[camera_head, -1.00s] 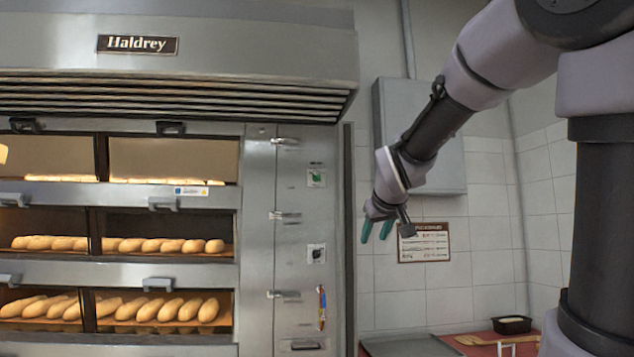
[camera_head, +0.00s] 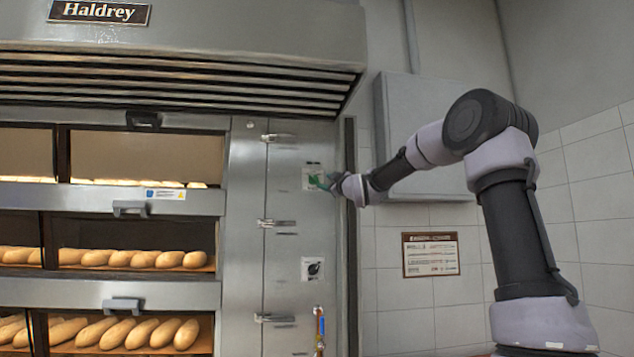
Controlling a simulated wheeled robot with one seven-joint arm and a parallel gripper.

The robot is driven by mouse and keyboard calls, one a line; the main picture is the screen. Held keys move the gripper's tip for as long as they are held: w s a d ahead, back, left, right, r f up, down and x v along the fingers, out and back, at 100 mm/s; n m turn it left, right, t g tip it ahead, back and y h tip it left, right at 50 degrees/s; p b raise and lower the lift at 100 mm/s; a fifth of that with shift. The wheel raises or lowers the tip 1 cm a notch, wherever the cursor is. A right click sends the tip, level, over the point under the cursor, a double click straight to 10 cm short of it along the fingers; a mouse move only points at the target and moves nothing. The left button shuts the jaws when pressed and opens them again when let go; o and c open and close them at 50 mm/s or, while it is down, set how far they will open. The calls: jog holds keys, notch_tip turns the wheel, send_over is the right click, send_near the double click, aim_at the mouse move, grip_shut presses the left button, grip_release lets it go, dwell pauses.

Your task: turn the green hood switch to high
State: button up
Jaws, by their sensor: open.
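The green hood switch (camera_head: 313,178) sits on a small white plate, high on the grey steel control panel right of the ovens. The switch's exact pointer direction is hidden.
A black switch (camera_head: 313,268) on a white plate is lower on the same panel. Metal latches (camera_head: 277,138) stick out left of the switches. The slatted hood (camera_head: 180,75) overhangs above. A grey wall cabinet (camera_head: 425,125) stands behind my arm.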

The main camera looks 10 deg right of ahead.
aim_at(315, 179)
jog(key=x, duration=0.7)
jog(key=shift+w+a, duration=0.1)
jog(key=shift+a, duration=0.05)
grip_shut()
